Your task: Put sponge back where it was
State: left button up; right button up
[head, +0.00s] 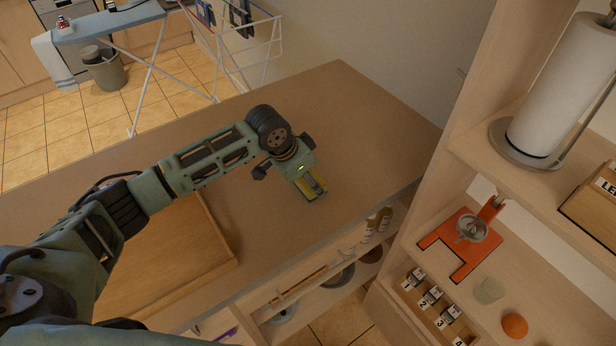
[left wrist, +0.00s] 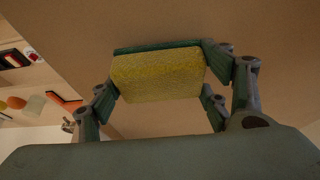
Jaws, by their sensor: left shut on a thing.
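The sponge (left wrist: 158,76) is yellow with a dark green layer along one long side. My left gripper (left wrist: 160,82) is shut on it, with a finger at each short end. In the head view my left gripper (head: 314,188) points down at the brown countertop, and a yellow edge of the sponge (head: 306,192) shows beside the fingers. The sponge is at or just above the countertop (head: 345,120); I cannot tell whether it touches. My right gripper is not in view.
A wooden tray (head: 222,236) lies on the countertop at left. Open shelves at right hold a paper towel roll (head: 562,85), an orange stand (head: 455,243), numbered small jars (head: 430,298) and an orange ball (head: 514,325). The counter around my gripper is clear.

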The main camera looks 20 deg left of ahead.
pick_arm(q)
jog(key=shift+f, duration=0.3)
jog(key=shift+f, duration=0.15)
jog(key=shift+f, duration=0.15)
jog(key=o, duration=0.8)
jog(key=shift+c, duration=0.2)
jog(key=shift+o, duration=0.7)
jog(key=shift+r, duration=0.4)
jog(key=b+v, duration=0.1)
jog(key=v, duration=1)
jog(key=shift+r+b, duration=0.3)
jog(key=shift+r, duration=0.1)
